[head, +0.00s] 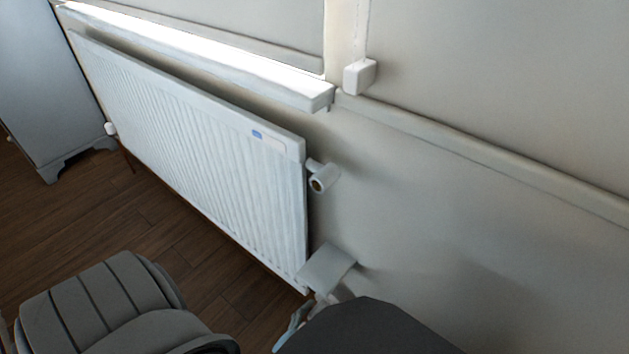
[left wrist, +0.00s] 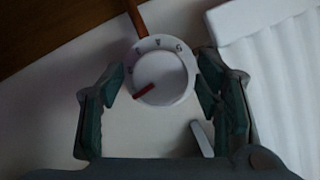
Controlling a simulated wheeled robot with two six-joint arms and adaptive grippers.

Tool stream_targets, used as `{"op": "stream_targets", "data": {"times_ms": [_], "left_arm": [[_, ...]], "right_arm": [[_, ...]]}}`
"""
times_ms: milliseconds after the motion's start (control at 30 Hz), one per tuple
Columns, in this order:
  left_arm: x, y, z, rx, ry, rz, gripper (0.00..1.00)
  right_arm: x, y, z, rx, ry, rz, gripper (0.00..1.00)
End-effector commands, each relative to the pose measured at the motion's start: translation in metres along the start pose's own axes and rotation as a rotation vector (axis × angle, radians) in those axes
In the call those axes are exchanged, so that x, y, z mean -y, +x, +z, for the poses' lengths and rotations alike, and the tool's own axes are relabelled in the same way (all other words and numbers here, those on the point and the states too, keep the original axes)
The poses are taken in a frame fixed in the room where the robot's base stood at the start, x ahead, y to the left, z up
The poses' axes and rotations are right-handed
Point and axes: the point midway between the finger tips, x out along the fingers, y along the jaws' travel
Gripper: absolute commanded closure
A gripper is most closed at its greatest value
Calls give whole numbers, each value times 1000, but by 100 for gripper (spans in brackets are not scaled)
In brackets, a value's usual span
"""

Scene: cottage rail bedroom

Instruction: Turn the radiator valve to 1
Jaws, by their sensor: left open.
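The radiator valve is a round white dial (left wrist: 160,76) in the left wrist view, with dark marks along its upper rim, small and partly unreadable. A red pointer (left wrist: 144,90) on its face is directed to the lower left. My left gripper (left wrist: 158,92) is open, with one finger on each side of the dial. I cannot tell whether either finger touches it. In the head view my left gripper (head: 304,312) is low by the radiator's lower right corner, and the dial is hidden there. My right gripper is not in view.
The white ribbed radiator (head: 200,150) hangs on the wall under a bright sill (head: 310,92). A white fitting (head: 322,174) juts from its upper right side. A brown pipe (left wrist: 134,16) runs by the dial. A grey-white cabinet (head: 40,90) stands at the far left on the wooden floor.

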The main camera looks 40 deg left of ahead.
Motion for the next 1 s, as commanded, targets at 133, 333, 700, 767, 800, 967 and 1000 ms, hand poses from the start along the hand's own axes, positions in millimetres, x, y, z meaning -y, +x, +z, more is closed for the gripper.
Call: {"op": "stream_targets", "data": {"times_ms": [133, 333, 700, 767, 800, 967, 1000], "left_arm": [[3, -2, -5, 0, 0, -3, 42], [16, -14, -32, -1, -2, -3, 42], [39, -35, -83, 1, -1, 0, 42], [40, -36, -84, 1, 0, 2, 42], [40, -36, -84, 1, 0, 2, 42], [40, -35, -84, 1, 1, 1, 42], [40, -35, -84, 1, 1, 1, 42]], "right_arm": [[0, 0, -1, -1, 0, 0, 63], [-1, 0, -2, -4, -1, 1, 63], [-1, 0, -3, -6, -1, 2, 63], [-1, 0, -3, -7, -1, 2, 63], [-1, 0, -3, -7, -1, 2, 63], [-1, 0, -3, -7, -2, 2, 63], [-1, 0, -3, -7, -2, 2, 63]]}}
